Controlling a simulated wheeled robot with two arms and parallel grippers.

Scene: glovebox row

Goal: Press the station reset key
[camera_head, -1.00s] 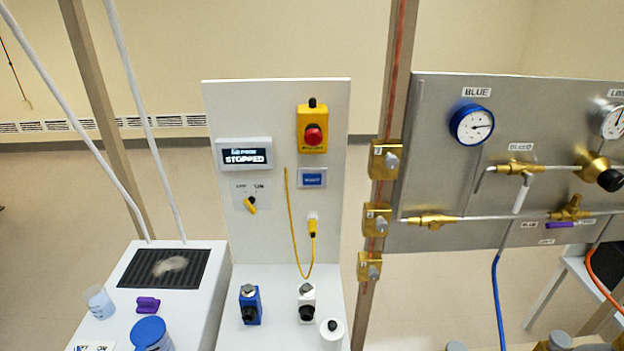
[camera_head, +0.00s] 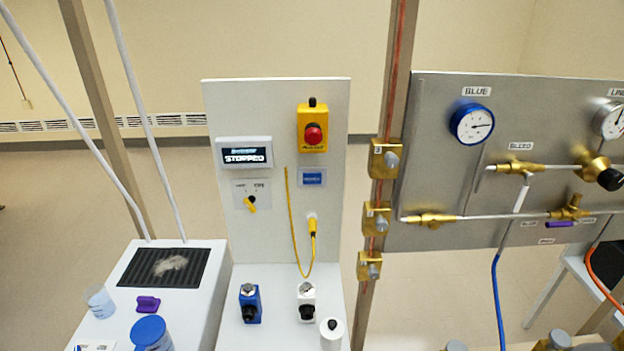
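A white upright station panel (camera_head: 265,120) stands in the middle of the head view. A blue key (camera_head: 312,177) with small unreadable lettering sits on it, below a yellow box with a red mushroom button (camera_head: 314,134). A grey display (camera_head: 244,155) to the left reads "STOPPED". A yellow rotary switch (camera_head: 250,203) is below the display. A yellow cable (camera_head: 296,246) hangs from a plug under the blue key. Neither of my grippers shows in this view.
A blue device (camera_head: 250,304), a white device (camera_head: 306,302) and a white cylinder (camera_head: 332,331) stand at the panel's foot. At left is a white bench with a dark grille (camera_head: 140,272) and a blue-lidded jar (camera_head: 150,332). At right is a metal gas panel (camera_head: 440,150) with gauges and valves.

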